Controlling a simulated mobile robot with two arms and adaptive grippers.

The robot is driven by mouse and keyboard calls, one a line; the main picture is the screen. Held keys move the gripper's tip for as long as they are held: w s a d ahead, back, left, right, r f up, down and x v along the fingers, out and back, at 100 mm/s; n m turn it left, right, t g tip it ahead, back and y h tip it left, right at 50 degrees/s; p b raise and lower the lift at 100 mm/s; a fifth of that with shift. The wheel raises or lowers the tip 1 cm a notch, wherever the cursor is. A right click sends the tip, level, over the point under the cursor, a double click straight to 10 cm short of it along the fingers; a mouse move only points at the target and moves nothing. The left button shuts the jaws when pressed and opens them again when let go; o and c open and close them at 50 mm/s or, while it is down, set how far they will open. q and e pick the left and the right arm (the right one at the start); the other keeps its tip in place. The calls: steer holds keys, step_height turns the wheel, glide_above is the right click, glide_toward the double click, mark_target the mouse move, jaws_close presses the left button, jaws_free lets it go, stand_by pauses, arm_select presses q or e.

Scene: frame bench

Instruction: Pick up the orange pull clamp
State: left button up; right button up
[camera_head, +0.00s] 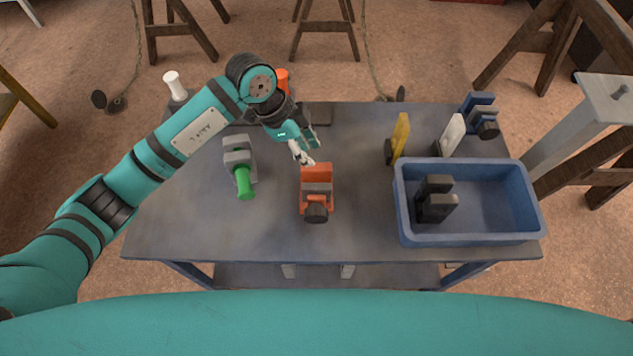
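An orange clamp (316,182) with a dark grey round knob at its near end sits on the middle of the bench. A second orange part (282,78) shows at the back of the bench, mostly hidden behind my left arm; I cannot tell its full shape. My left gripper (303,159) hangs just beyond the front orange clamp, its fingertips close to the clamp's far upper edge. I cannot tell whether they touch it or how wide they are apart. My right gripper is not in view.
A grey clamp with a green handle (244,186) stands left of the orange one. A white-handled clamp (175,86) is at the back left. Yellow (401,134), white (453,133) and blue (480,108) clamps stand behind the blue bin (525,192), which holds a black clamp (435,200). The bench's front (240,235) is clear.

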mark_target(316, 167)
arm_select(q)
steer(key=shift+w+d+f, duration=0.15)
steer(key=shift+d+f, duration=0.15)
steer(key=shift+f, duration=0.35)
steer(key=shift+d+f, duration=0.1)
steer(key=shift+f, duration=0.15)
steer(key=shift+s+d+f+p, duration=0.1)
steer(key=shift+f+p, duration=0.3)
steer(key=shift+f, duration=0.15)
steer(key=shift+s+d+f+p, duration=0.1)
steer(key=shift+f+p, duration=0.25)
steer(key=shift+f, duration=0.2)
steer(key=shift+x, duration=1.25)
steer(key=shift+w+f, duration=0.1)
steer(key=shift+f, duration=0.25)
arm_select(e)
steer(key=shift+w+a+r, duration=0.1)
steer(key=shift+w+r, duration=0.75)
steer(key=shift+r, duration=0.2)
arm_select(q)
steer(key=shift+c, duration=0.3)
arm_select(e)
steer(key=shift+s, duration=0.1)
arm_select(q)
jaws_close()
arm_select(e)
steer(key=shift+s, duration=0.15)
